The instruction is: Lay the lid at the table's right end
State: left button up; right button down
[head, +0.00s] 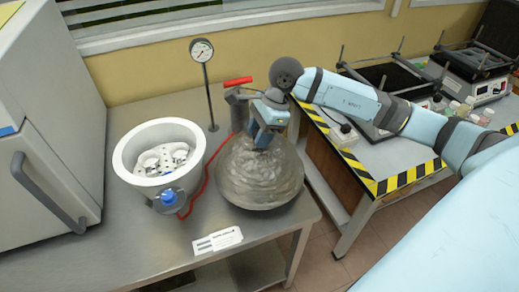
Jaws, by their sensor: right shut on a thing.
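The lid (258,180) is a large round grey, mottled dome at the right end of the steel table (105,240). My right gripper (263,138) is above the lid, pointing down, and shut on its top. The gripper hides the grasped part. I cannot tell whether the lid's underside touches the table. The lid's right side is close to the table's right edge. An open white round vessel (127,172) stands to the left of the lid, with a pale perforated insert inside. My left gripper is not in view.
A pressure gauge (202,50) on a thin stand is behind the vessel. A red hose (197,190) runs between vessel and lid. A white label card (217,240) lies near the front edge. A striped-edge bench (412,180) with instruments stands right, across a gap.

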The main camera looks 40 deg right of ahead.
aim_at(260, 150)
notch_tip(260, 150, down, 6)
jog(key=shift+f, duration=0.3)
jog(key=c, duration=1.1)
grip_release()
jog(key=shift+f, duration=0.15)
jog(key=o, duration=0.4)
jog(key=shift+o, duration=0.2)
jog(key=shift+r, duration=0.2)
jog(key=shift+r, duration=0.25)
jog(key=v, duration=1.1)
jog(key=shift+s+d+r+b, duration=0.1)
jog(key=shift+d+r+b, duration=0.1)
jog(key=shift+r+b, duration=0.1)
